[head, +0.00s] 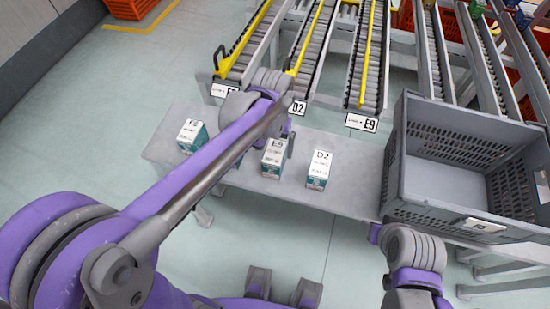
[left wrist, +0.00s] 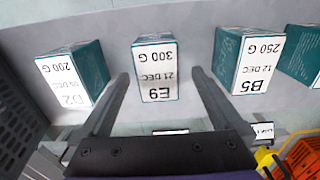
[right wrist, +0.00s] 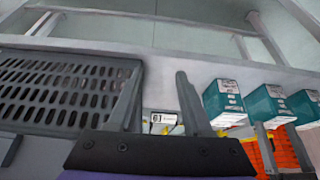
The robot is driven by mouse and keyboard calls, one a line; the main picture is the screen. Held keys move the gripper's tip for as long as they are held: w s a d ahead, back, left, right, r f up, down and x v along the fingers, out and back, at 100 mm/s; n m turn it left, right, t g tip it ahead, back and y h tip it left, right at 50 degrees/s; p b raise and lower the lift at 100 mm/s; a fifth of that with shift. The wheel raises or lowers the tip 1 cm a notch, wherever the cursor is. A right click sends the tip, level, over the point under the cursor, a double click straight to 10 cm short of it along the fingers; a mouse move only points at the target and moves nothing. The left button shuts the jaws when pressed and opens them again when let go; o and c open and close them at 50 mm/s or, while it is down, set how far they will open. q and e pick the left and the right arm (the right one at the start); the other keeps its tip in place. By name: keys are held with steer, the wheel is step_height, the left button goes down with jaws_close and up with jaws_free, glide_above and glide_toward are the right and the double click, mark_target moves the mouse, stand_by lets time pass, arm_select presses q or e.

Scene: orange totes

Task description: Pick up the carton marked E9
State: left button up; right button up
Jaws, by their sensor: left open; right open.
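The carton marked E9 (head: 273,160), teal with a white label, stands on the grey bench between the D2 carton (head: 318,170) and the B5 carton. In the left wrist view the E9 carton (left wrist: 155,68) lies ahead between the spread fingers of my left gripper (left wrist: 158,80), which is open and empty. D2 (left wrist: 72,75) is left of the fingers and B5 (left wrist: 248,60) right. In the head view my left arm hides B5 and a finger shows beside E9. My right gripper (right wrist: 155,90) is open and empty, with the bench beyond it.
A grey crate (head: 455,215) stands on the bench's right end. An orange tote (head: 131,8) is at the back left.

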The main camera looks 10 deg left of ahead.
arm_select(q)
steer(key=f, duration=0.5)
steer(key=shift+w+d+f, duration=0.1)
steer(key=shift+d, duration=0.1)
